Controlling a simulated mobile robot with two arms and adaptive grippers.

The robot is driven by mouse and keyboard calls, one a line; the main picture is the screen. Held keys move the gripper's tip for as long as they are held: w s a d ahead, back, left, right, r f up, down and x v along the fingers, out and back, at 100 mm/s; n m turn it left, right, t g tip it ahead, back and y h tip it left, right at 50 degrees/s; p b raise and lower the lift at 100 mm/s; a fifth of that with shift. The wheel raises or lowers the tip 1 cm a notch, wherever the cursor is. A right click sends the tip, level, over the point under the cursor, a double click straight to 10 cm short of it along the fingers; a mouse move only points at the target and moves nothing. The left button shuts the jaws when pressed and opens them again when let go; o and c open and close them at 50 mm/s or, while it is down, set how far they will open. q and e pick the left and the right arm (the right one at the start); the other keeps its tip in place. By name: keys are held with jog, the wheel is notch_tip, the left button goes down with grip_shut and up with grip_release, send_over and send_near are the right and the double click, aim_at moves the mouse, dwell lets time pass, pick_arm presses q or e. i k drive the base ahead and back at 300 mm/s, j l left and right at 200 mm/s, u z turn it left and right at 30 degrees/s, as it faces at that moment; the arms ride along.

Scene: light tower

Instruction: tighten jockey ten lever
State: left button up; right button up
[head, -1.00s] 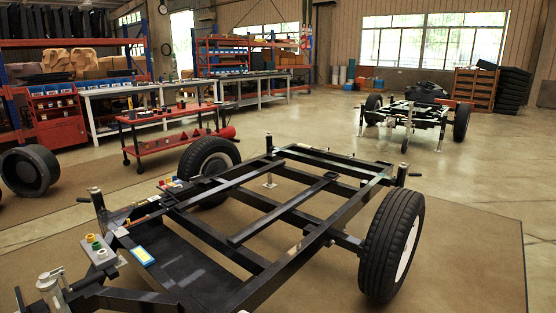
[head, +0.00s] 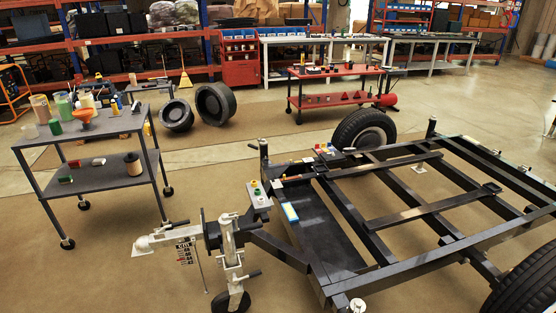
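The black trailer frame (head: 345,225) stands on the brown mat, with its drawbar pointing left. Near the coupling end (head: 150,240), a silver jockey wheel post (head: 229,245) stands upright with a small black wheel (head: 231,301) at its foot. Small handles stick out from the post, one to the right at mid-height (head: 252,274) and one near the top. I cannot tell which is the clamp lever or how tight it is. Neither of my grippers shows in the view.
A grey two-shelf cart (head: 105,125) with jars, an orange funnel and a spool stands left of the coupling. A red cart (head: 335,90), loose tyres (head: 214,102) and workbenches stand behind. The mat (head: 110,270) in front of the coupling is clear.

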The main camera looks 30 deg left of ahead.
aim_at(235, 280)
jog(key=u, duration=0.9)
